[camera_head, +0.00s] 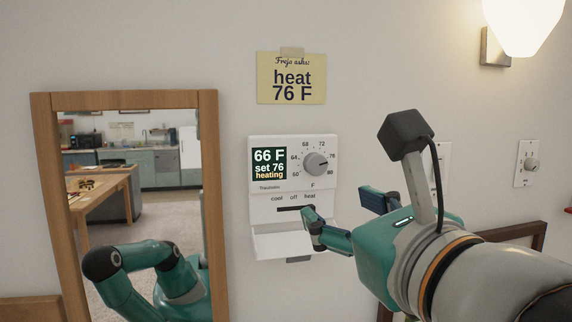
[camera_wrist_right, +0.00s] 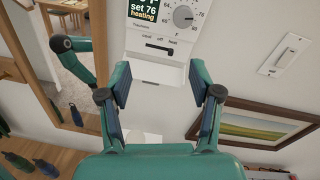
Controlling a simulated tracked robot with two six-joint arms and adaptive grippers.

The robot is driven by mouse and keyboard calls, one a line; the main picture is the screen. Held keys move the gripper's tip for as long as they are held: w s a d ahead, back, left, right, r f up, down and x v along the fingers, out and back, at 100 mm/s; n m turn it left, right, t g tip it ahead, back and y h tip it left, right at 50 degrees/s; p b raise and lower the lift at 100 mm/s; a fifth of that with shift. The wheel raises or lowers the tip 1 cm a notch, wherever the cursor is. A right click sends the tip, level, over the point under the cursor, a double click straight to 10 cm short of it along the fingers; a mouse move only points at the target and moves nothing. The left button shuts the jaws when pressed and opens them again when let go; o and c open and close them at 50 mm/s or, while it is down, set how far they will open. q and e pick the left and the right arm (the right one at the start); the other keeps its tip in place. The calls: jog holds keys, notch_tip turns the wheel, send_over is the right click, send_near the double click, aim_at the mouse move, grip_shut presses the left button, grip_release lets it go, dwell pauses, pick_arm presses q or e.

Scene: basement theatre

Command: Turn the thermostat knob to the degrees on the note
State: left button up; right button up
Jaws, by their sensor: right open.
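The yellow note (camera_head: 291,90) is taped to the wall and reads "Freja asks: heat 76 F". Below it is the white thermostat (camera_head: 262,215), whose display (camera_head: 269,163) reads "66 F, set 76, heating". Its round grey knob (camera_head: 317,164) points near 76; it also shows in the right wrist view (camera_wrist_right: 184,17). A slot (camera_head: 287,209) marked cool, off, heat lies below; the finger partly hides its right end. My right gripper (camera_head: 336,206) is open, in front of the thermostat's lower right, apart from the knob. My left gripper is not in view.
The thermostat's white lower flap (camera_head: 283,244) hangs open and sticks out. A wood-framed mirror or opening (camera_head: 46,180) is at left, showing a kitchen. A wall dimmer (camera_head: 531,164), a lamp (camera_head: 525,22) and a framed picture (camera_wrist_right: 254,127) are at right.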

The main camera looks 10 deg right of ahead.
jog(key=s+d+r+m, duration=0.1)
jog(key=d, duration=0.2)
jog(key=p, duration=0.3)
send_near(318, 168)
jog(key=w, duration=0.9)
jog(key=shift+a, duration=0.4)
jog(key=shift+s, duration=0.1)
